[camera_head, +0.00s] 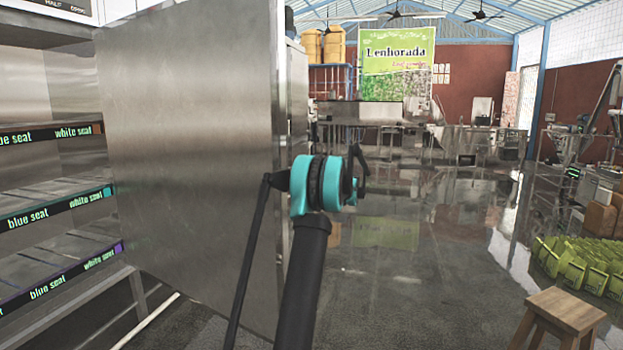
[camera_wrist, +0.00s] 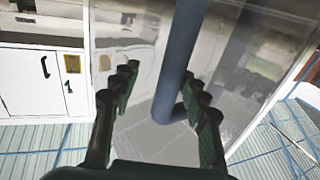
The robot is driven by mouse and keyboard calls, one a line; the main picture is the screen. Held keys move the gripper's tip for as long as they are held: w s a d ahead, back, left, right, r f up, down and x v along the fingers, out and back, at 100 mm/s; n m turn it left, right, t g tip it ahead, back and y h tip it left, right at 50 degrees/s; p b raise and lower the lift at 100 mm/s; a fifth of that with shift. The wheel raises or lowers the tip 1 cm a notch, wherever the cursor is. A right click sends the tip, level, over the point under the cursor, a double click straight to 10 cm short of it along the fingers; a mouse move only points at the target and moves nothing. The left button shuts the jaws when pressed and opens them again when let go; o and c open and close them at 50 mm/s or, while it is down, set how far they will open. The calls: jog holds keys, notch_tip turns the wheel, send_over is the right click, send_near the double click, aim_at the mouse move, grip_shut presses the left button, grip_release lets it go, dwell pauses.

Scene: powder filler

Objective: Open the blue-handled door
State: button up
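A large steel door panel (camera_head: 185,130) stands swung out beside the open shelves in the head view. No handle shows on the face I see there. In the wrist view a dark blue bar handle (camera_wrist: 182,60) runs down a glossy door face (camera_wrist: 140,65) and bends in to it at its lower end. My gripper (camera_wrist: 160,82) is open, its dark fingers on either side of the bar. The bar lies nearer the right finger; whether they touch, I cannot tell. My gripper cannot be made out in the head view, where my teal and black arm crosses the panel's right edge.
Shelves (camera_head: 60,205) with label strips stand at the left. A wooden stool (camera_head: 562,315) and green items (camera_head: 580,262) are at the lower right. Glossy floor (camera_head: 420,260) is clear right of the door. White cupboards (camera_wrist: 35,80) show at the wrist view's left.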

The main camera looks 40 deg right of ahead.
jog(key=w+d, duration=0.2)
jog(key=d, duration=1.4)
jog(key=shift+w+d, duration=0.15)
jog(key=shift+w, duration=0.2)
dwell(0.8)
